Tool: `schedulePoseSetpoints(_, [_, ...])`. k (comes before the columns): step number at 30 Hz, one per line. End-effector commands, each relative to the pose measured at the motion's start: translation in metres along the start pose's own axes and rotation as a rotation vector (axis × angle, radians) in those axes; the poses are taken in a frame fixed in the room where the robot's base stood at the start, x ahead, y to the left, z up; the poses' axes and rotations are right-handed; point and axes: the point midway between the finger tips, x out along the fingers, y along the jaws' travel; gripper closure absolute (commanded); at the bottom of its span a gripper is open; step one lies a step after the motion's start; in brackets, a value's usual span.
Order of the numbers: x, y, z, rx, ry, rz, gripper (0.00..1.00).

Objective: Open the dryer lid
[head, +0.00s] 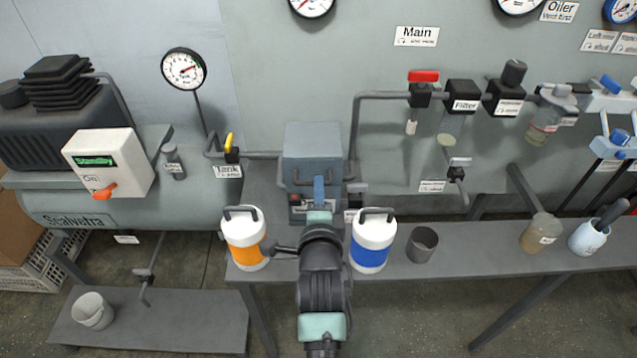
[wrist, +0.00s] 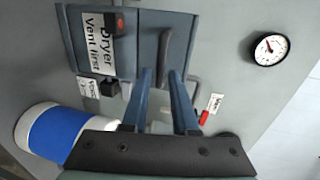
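The dryer (head: 313,145) is a blue-grey box on the wall pipe, right of the tank, and it looks closed. In the wrist view its label (wrist: 96,42) reads "Dryer" and "Vent first". A dark bar handle (wrist: 172,55) sits on the lid (wrist: 150,38) beside the label panel. In the head view my gripper (head: 319,183) covers the dryer's lower front.
An orange-banded canister (head: 245,245) and a blue-banded canister (head: 373,248) flank my arm on the grey bench (head: 470,262). A dark cup (head: 422,245) stands to the right. A yellow-handled tank valve (head: 230,148) is left of the dryer; a red-handled main valve (head: 423,77) is right.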

Motion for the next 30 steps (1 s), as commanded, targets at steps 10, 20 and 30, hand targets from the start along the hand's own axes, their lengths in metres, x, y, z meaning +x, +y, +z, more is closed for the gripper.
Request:
schedulePoseSetpoints(10, [0.032, 0.0, 0.001, -0.001, -0.001, 0.0, 0.73])
schedulePoseSetpoints(20, [0.034, 0.0, 0.0, -0.001, -0.001, 0.0, 0.75])
schedulePoseSetpoints(30, [0.034, 0.0, 0.0, 0.0, 0.0, 0.0, 1.0])
